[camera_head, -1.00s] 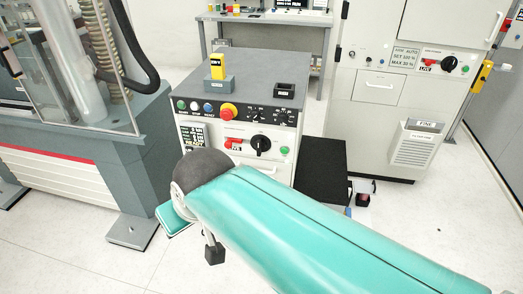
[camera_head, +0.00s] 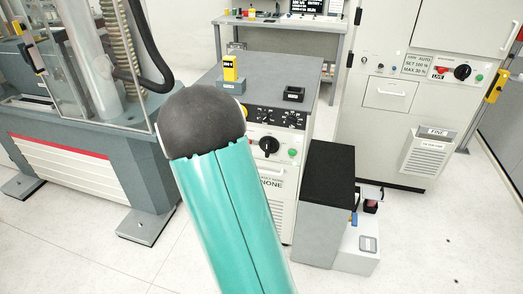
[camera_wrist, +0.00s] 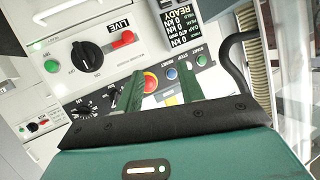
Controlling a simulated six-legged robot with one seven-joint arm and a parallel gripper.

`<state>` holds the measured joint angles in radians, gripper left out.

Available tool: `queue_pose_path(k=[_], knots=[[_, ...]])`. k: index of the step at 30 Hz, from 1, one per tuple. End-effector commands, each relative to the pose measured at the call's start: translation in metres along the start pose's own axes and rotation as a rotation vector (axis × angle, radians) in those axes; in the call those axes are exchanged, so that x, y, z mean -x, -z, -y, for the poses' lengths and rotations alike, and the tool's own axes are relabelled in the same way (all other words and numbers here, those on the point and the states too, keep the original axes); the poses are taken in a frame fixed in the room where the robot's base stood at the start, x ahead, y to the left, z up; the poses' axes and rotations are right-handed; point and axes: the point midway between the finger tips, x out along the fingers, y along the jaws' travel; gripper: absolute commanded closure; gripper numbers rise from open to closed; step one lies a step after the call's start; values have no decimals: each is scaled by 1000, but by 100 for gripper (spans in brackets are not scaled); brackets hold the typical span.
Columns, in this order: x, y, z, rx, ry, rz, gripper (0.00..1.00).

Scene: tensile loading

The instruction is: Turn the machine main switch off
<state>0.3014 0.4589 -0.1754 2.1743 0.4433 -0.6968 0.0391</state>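The control console has a black rotary switch knob (camera_head: 269,147) on its front panel, partly beside my arm. In the wrist view the same black knob (camera_wrist: 87,58) is at upper left, with a red piece (camera_wrist: 122,39) and a LIVE label (camera_wrist: 119,24) beside it. A second, smaller knob with a red LIVE sign (camera_head: 438,73) is on the right cabinet (camera_head: 462,72). My gripper (camera_wrist: 160,72) is open and empty in the wrist view. Its two green fingers lie over the console's button panel, right of the large knob. In the head view my arm hides the gripper.
A red-and-yellow emergency stop (camera_wrist: 150,82) shows between my fingers, with blue (camera_wrist: 171,74) and green (camera_wrist: 201,60) buttons nearby. A black-topped box (camera_head: 328,175) stands right of the console. A glass-guarded machine (camera_head: 75,150) stands left. Open floor lies in front.

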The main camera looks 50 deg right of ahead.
Motion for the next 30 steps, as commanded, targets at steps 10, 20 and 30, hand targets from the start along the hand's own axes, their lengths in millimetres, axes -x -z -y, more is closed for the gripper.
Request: queue_pose_path(k=[10,20,30], knots=[[-57,-48,-139,80,-287,-319,62],[-66,-52,-167,117,-336,-402,62],[-120,-28,-185,117,-334,-400,62]])
